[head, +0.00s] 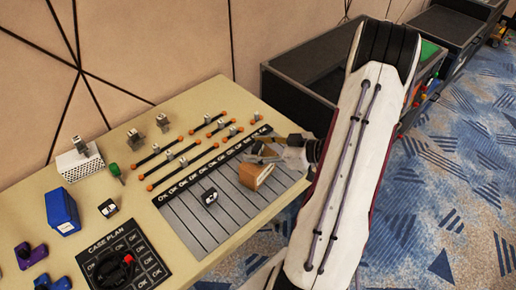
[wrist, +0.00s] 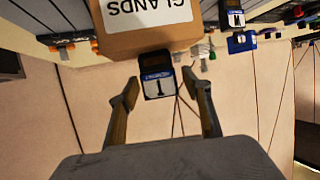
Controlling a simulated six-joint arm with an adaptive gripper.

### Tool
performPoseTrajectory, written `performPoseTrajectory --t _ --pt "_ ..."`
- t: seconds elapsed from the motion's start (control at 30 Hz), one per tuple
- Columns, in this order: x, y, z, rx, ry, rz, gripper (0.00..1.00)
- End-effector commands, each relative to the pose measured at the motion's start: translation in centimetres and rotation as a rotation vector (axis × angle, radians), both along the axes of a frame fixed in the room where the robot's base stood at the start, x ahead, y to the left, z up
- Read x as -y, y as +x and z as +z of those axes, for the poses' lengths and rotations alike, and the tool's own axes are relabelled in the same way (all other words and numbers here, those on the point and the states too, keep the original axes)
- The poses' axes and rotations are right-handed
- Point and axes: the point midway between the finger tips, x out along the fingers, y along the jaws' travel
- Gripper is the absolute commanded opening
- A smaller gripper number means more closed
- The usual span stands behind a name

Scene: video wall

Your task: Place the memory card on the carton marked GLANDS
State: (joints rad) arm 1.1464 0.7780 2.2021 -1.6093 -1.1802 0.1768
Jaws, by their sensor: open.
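The brown carton (head: 250,177) stands on the grey slatted panel at the right part of the table. In the wrist view the carton (wrist: 160,40) shows its white GLANDS label at the top of the picture. A black and blue memory card (wrist: 157,87) with a pale label is between my open fingers, overlapping the carton's edge in the picture. I cannot tell whether the card touches the carton. My gripper (wrist: 161,98) is open, with a gap on both sides of the card. In the head view my gripper (head: 262,153) is at the carton's top, and the card is not clear there.
A black block with a white mark (head: 210,196) lies on the slatted panel, and another (head: 108,208) is by the CASE PLAN board (head: 145,255). A blue box (head: 62,211), a green-handled tool (head: 115,171) and orange-ended bars (head: 180,163) are on the table.

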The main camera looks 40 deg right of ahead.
Motion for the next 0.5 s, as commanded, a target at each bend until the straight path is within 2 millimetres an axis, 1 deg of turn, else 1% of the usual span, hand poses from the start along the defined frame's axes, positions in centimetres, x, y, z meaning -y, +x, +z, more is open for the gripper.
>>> performPoseTrajectory --t 0.13,0.23,0.5 --pt "0.0 0.0 0.3 0.0 -0.001 0.0 0.49" --pt "0.3 -0.5 0.5 0.0 -0.001 -0.002 0.49" --pt "1.2 -2.7 1.5 0.002 -0.002 -0.002 0.49"
